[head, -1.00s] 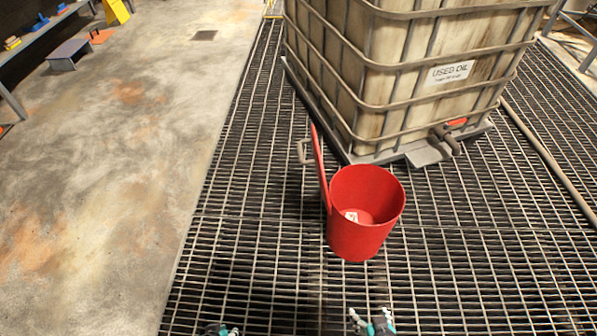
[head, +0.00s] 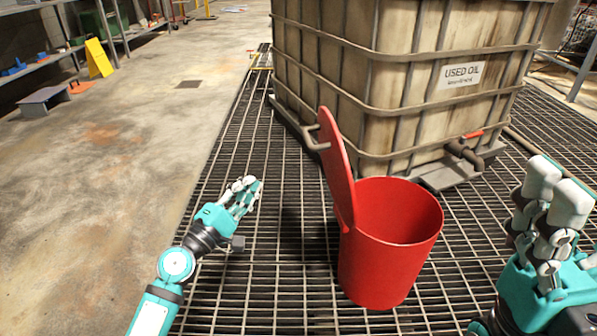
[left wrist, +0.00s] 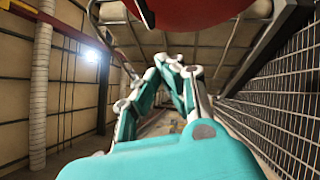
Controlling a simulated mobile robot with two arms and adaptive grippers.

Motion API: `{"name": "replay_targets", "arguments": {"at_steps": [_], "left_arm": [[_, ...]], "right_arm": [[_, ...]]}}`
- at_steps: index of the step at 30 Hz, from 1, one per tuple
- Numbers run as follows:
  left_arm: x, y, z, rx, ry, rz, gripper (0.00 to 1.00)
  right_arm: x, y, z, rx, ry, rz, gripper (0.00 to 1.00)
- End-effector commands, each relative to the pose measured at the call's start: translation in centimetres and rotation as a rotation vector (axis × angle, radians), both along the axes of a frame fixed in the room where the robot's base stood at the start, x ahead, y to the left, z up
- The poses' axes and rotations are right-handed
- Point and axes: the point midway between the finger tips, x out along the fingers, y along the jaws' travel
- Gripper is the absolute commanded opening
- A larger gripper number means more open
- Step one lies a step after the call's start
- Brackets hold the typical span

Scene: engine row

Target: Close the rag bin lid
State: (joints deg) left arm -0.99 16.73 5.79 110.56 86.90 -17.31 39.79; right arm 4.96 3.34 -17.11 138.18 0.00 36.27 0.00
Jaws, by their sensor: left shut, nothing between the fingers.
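The red rag bin (head: 385,260) stands upright on the grating, with its mouth open. Its round red lid (head: 338,165) stands up steeply from the left side of the rim, leaning away from the mouth. A pale handle (head: 316,132) sticks out from the lid's left face. My left gripper (head: 250,188) is shut and empty, left of the lid and apart from it. In the left wrist view, its fingers (left wrist: 178,70) show below a red surface (left wrist: 185,10), partly cut off. My right gripper (head: 560,190) is raised right of the bin; its fingertip gap is unclear.
A caged used-oil tank (head: 400,75) stands close behind the bin, with a valve (head: 464,148) low at its front. Grating surrounds the bin. Open concrete floor (head: 110,200) lies left. A yellow sign (head: 98,58) and low step (head: 46,99) stand farther off.

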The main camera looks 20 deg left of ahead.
Motion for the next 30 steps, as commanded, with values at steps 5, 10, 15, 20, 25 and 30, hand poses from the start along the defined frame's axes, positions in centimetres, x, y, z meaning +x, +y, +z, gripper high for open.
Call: {"name": "replay_targets", "arguments": {"at_steps": [5, 10, 15, 20, 25, 30], "left_arm": [[0.2, -0.3, 1.2, -0.033, -0.026, -0.017, 0.0], [2.7, -1.1, 2.1, -0.032, -0.026, -0.017, 0.0], [6.1, -2.2, 2.9, -0.031, -0.025, -0.016, 0.0], [9.1, -3.2, 3.6, -0.03, -0.024, -0.017, 0.0], [10.0, -5.4, 4.6, -0.031, -0.023, -0.016, 0.0], [10.4, -6.3, 4.9, -0.03, -0.022, -0.015, 0.0]], "right_arm": [[-1.8, -0.4, 0.2, 0.014, -0.051, 0.006, 0.79], [-1.7, -0.5, 0.1, 0.015, -0.037, 0.006, 0.79], [-1.6, -0.5, -0.1, 0.016, -0.03, 0.007, 0.79], [-1.6, -0.4, -0.1, 0.014, -0.036, 0.006, 0.79], [-1.5, -0.5, -0.2, 0.016, -0.019, 0.007, 0.79], [-1.5, -0.5, -0.2, 0.016, -0.017, 0.007, 0.79]]}}
